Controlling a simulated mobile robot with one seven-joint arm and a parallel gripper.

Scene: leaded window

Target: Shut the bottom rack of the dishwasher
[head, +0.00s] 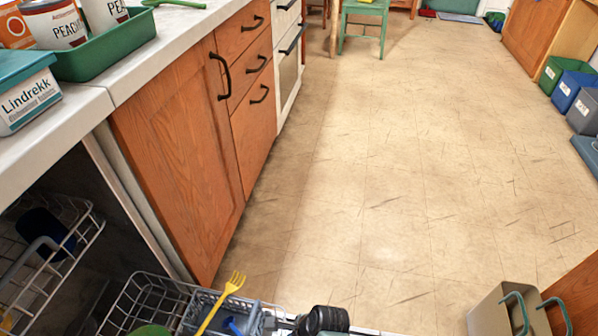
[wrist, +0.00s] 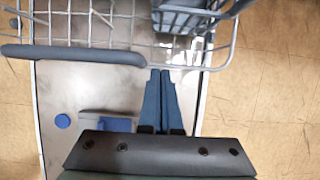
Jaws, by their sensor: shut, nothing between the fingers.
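The bottom rack (head: 150,290) of the dishwasher is pulled out at the lower left of the head view. It is a grey wire rack with a cutlery basket (head: 228,312) holding a yellow fork (head: 222,300). In the wrist view the rack (wrist: 110,32) crosses the top, with a grey handle bar (wrist: 75,54) on its front edge. My gripper (wrist: 165,72) is shut and empty, its blue fingertips at the rack's front edge, right of the handle bar. I cannot tell whether they touch it. The open door (wrist: 100,82) lies beneath.
Another rack (head: 50,245) with a dark blue item sits inside the dishwasher. The counter (head: 130,60) above holds a green tray (head: 110,55) and a Lindrekk box (head: 28,98). The floor (head: 400,180) to the right is clear; a beige bin (head: 492,312) stands at lower right.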

